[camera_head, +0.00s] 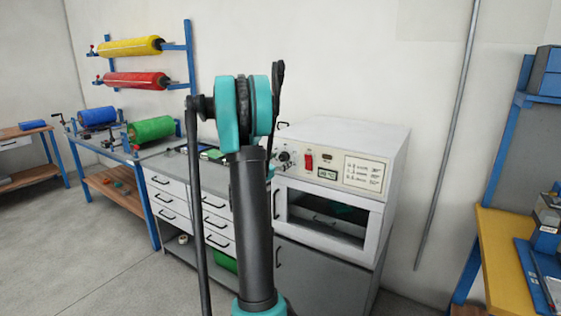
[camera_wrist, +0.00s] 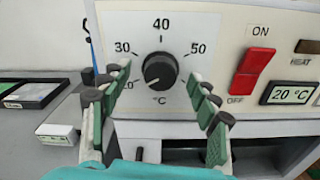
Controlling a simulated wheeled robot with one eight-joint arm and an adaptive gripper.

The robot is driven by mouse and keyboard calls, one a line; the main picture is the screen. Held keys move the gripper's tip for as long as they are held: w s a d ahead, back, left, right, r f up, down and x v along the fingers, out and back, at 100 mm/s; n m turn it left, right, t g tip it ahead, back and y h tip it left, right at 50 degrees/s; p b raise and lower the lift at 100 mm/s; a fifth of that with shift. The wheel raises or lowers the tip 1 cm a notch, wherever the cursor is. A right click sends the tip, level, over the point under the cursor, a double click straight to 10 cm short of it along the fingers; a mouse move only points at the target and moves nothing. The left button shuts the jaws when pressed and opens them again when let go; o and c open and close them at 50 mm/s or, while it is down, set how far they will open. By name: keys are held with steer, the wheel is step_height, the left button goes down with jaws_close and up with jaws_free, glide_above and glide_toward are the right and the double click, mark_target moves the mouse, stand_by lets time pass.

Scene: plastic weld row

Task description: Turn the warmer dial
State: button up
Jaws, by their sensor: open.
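The warmer dial (camera_wrist: 160,70) is a round black knob on a cream panel, ringed by temperature marks 30, 40 and 50 °C, with the lowest number partly covered. A pale mark on the knob seems to point down and left. My gripper (camera_wrist: 154,78) is open and empty in the wrist view, one green-padded finger on each side of the dial; I cannot tell how near the tips are to the panel. In the head view the white warmer (camera_head: 345,140) stands on a grey cabinet, its dial (camera_head: 284,157) beside my arm; my gripper is hidden there.
A red ON/OFF switch (camera_wrist: 252,70) and a display reading 20 °C (camera_wrist: 290,93) are right of the dial. The warmer's dark window (camera_head: 328,213) is below. A dark-framed device (camera_wrist: 30,93) lies on the counter at left. A pole (camera_head: 447,130) leans on the wall.

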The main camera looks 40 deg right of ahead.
steer(key=c, duration=1.2)
steer(key=shift+o, duration=0.2)
